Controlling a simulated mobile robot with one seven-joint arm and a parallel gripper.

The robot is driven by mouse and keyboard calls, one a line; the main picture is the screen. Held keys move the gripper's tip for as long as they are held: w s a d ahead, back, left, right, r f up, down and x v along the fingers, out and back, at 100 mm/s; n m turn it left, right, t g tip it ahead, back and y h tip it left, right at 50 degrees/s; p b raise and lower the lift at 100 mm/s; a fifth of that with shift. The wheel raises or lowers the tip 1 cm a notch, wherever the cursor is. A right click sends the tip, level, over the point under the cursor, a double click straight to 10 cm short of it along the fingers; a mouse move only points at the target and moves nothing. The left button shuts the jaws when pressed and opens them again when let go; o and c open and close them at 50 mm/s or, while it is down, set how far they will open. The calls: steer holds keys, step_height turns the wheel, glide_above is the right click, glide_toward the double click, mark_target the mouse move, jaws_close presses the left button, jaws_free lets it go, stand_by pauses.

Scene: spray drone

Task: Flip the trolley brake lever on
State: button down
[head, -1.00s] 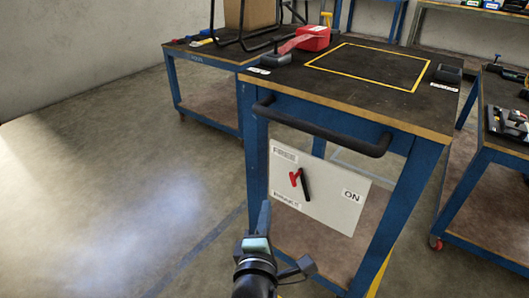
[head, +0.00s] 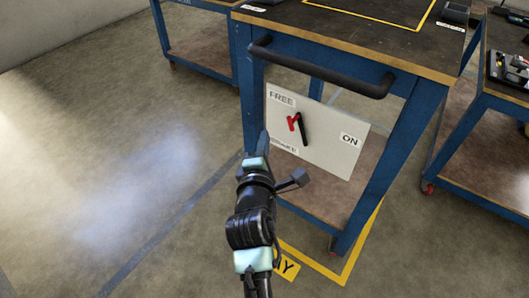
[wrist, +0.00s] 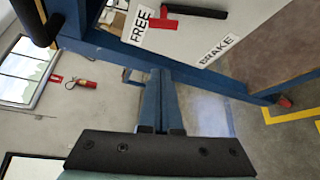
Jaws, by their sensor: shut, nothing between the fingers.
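The white brake panel (head: 335,150) hangs on the near end of the blue trolley (head: 385,165), below its black handle bar. It bears the labels FREE, ON and a third that reads BRAKE in the wrist view. Near its middle is the small lever, with a black bar (head: 303,131) and a red part (head: 291,123) beside it. My gripper (head: 264,140) is shut and empty, left of the panel in the picture and apart from the lever.
The black handle bar (head: 320,70) juts out above the panel. A second blue trolley (head: 195,60) stands behind at left and another workbench (head: 490,150) at right. Yellow floor tape (head: 360,245) runs under the trolley. The floor at left is clear.

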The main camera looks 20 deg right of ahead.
steer(key=shift+w+d+r+b, duration=0.1)
steer(key=shift+w+d+b, duration=0.2)
steer(key=shift+d, duration=0.5)
steer(key=shift+w+d+r+b, duration=0.1)
steer(key=shift+w+d+b, duration=0.2)
steer(key=shift+d, duration=0.45)
steer(key=shift+w+d+r+b, duration=0.1)
steer(key=shift+w+d+b, duration=0.15)
steer(key=shift+d, duration=0.55)
steer(key=shift+s+d+r, duration=0.1)
steer(key=shift+s+d, duration=0.05)
